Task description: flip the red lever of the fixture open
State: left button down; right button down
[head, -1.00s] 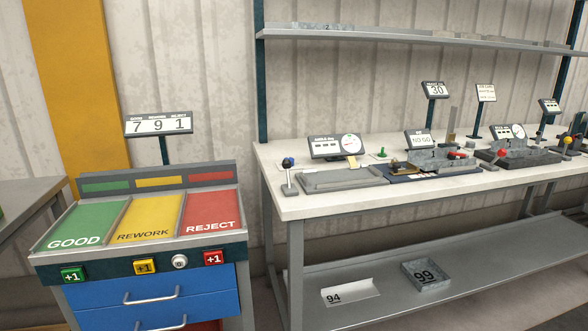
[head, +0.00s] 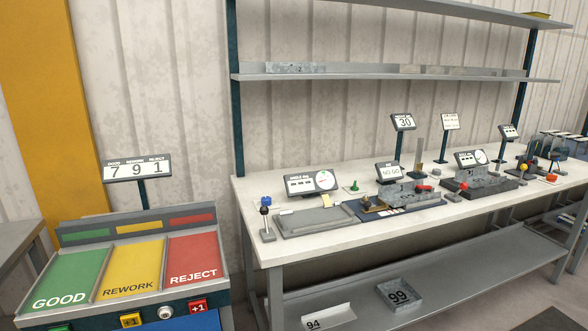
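The workbench (head: 345,229) carries several small fixtures in the head view. A small red lever or handle (head: 424,188) shows at a grey metal block (head: 400,194) on the dark blue plate near the middle of the bench. A red knob (head: 463,186) shows at a second grey block on a dark base (head: 478,187) to its right. They are small, and I cannot tell which is the named lever or how either lever is set. Neither of my grippers is in view.
A sorting cabinet with green, yellow and red panels (head: 130,262) stands at the left, close to the bench. Shelves (head: 350,73) hang above the bench.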

aim_at(464, 186)
jog(key=z, duration=0.35)
jog(key=i, duration=0.35)
jog(key=z, duration=0.9)
jog(key=i, duration=1.4)
jog(key=u, duration=0.85)
jog(key=i, duration=0.25)
jog(key=u, duration=0.5)
